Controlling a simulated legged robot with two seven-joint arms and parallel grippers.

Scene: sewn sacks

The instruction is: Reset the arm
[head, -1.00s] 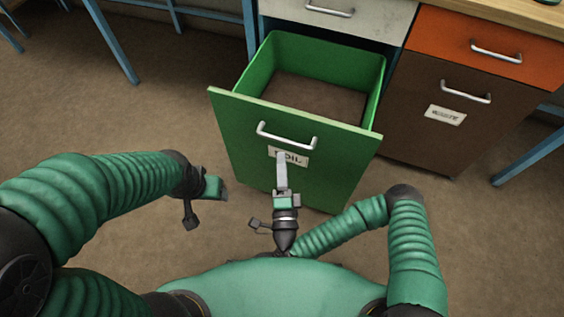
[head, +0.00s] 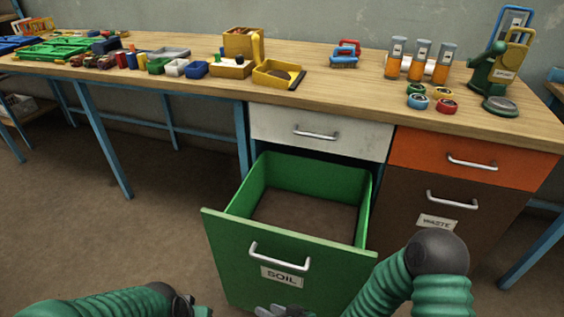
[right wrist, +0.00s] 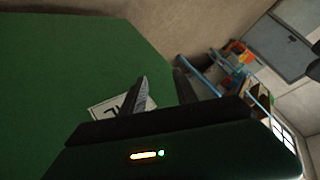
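My right gripper (head: 272,311) is cut by the bottom edge of the head view, just below the label of the green soil drawer (head: 235,268). In the right wrist view its two fingers (right wrist: 160,88) stand apart with nothing between them. The green drawer front (right wrist: 70,60) and part of its white label (right wrist: 103,108) show behind them. The drawer handle is not held. My left gripper (head: 198,311) barely shows at the bottom edge, left of the drawer; its fingers cannot be made out.
The soil drawer is pulled out and looks empty of objects, with a brown bottom. A brown waste drawer (head: 400,220) and an orange drawer (head: 440,160) are shut on the right. The wooden bench (head: 340,95) carries bins, orange-filled tubes (head: 420,62) and tools.

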